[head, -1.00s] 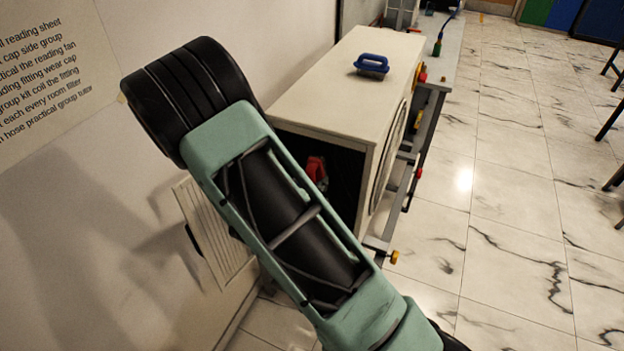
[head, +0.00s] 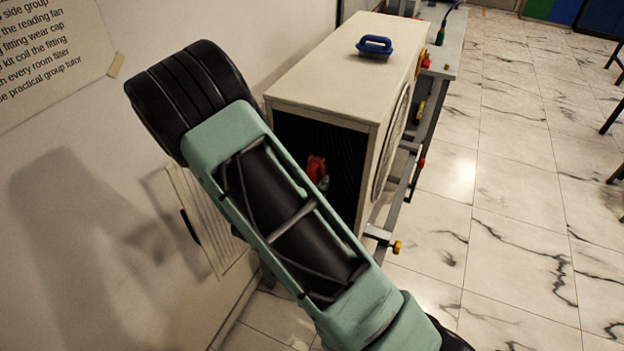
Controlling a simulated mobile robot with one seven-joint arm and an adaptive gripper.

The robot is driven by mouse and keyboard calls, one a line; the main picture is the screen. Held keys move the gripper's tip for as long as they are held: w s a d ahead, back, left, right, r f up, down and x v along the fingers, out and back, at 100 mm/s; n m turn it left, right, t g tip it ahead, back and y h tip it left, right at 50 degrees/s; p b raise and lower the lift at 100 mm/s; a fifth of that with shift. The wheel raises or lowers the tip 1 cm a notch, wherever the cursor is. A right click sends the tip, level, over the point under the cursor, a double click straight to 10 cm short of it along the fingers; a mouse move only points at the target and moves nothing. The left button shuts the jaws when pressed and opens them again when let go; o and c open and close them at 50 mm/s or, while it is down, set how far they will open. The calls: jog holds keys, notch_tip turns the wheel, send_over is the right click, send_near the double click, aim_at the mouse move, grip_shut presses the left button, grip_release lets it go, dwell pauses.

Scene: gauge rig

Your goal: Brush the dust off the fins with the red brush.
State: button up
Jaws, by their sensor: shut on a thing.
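A red object (head: 317,172), likely the red brush, shows against the dark finned end (head: 345,170) of a cream box-shaped unit. Only a small part of it is visible beside my green and black arm link, and its bristles cannot be made out. My gripper does not show; my arm link crosses the middle of the view and hides what lies behind it. I cannot tell whether the red object touches the fins, and dust is too fine to see.
The unit stands on a grey frame bench (head: 440,62) with yellow and red knobs. A slatted panel (head: 205,225) is at the wall, left of my arm. The tiled floor (head: 500,200) at right is clear.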

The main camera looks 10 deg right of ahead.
jog(key=shift+f+b, duration=1.1)
jog(key=shift+f, duration=0.5)
notch_tip(320, 180, up, 12)
jog(key=w+a+p, duration=0.1)
jog(key=p, duration=0.8)
jog(key=shift+a+f+p, duration=0.2)
jog(key=shift+a+p, duration=0.2)
jog(key=s+a+p, duration=0.1)
jog(key=s+a, duration=0.2)
jog(key=s, duration=0.1)
jog(key=shift+s+a, duration=0.3)
jog(key=shift+s, duration=0.1)
jog(key=shift+s+a, duration=0.9)
jog(key=shift+s, duration=0.3)
